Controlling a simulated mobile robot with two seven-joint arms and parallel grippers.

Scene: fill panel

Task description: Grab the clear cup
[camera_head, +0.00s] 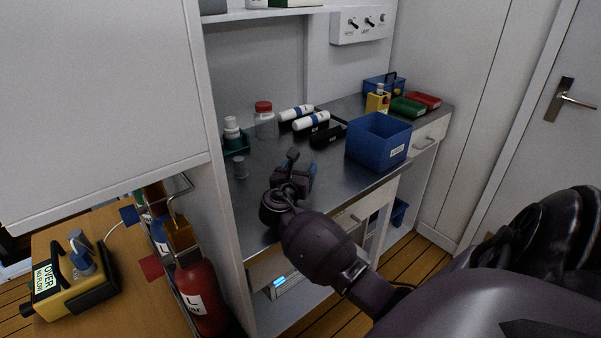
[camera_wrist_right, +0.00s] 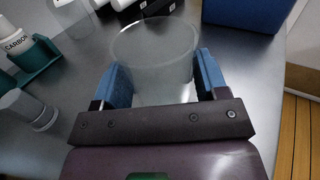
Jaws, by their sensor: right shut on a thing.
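The clear cup (camera_wrist_right: 153,52) is see-through with a round open rim. In the right wrist view it stands between the two blue fingers of my right gripper (camera_wrist_right: 155,78), which is shut on it from both sides. In the head view my right gripper (camera_head: 299,170) is low over the metal counter, near its front edge. The cup cannot be made out clearly there, as the gripper covers that spot. My left gripper is in neither view.
On the metal counter (camera_head: 268,196) stand a blue bin (camera_head: 378,141), a red-capped jar (camera_head: 265,122), white bottles (camera_head: 311,121) in a black rack, a teal holder (camera_head: 237,147) and a small clear vial (camera_head: 240,167). A cabinet wall (camera_head: 225,200) bounds the counter's left side.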

